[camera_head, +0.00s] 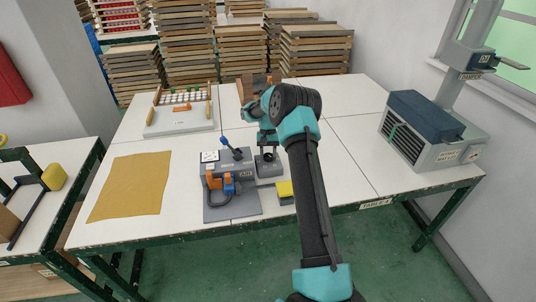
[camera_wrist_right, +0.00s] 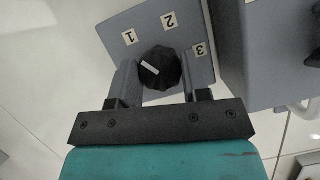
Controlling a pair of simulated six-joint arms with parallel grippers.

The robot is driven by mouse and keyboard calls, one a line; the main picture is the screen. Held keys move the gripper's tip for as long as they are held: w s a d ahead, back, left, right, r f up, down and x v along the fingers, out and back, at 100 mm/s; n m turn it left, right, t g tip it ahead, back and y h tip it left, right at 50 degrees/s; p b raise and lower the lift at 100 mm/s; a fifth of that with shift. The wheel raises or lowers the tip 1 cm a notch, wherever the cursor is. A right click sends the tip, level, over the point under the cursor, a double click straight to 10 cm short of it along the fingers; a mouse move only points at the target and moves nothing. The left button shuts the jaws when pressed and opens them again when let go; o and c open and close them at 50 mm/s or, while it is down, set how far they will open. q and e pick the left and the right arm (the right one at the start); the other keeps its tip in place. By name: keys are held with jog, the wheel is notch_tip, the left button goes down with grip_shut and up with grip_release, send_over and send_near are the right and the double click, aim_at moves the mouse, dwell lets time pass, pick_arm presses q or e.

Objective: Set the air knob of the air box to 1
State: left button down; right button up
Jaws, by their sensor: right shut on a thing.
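The grey air box (camera_head: 226,166) stands near the front middle of the table, with a small label on its front. In the right wrist view, a grey panel (camera_wrist_right: 185,45) carries labels 1, 2 and 3 around a black air knob (camera_wrist_right: 161,68). The knob's white mark points to the upper left, on the side of the 1, a little below that label. My left gripper is out of view.
Orange clips (camera_head: 222,183) and a blue-tipped lever (camera_head: 227,145) are on the box. A yellow block (camera_head: 285,190) lies to its right. A tan cloth (camera_head: 130,186) lies at left, a white tray (camera_head: 178,126) behind. A large grey unit (camera_head: 425,135) stands at right.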

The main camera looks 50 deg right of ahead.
jog(key=shift+m, duration=0.5)
jog(key=o, duration=0.9)
jog(key=shift+o, duration=0.2)
jog(key=shift+d+r, duration=0.1)
jog(key=shift+r, duration=0.05)
jog(key=v, duration=1.7)
jog(key=shift+s, duration=0.15)
jog(key=shift+r, duration=0.1)
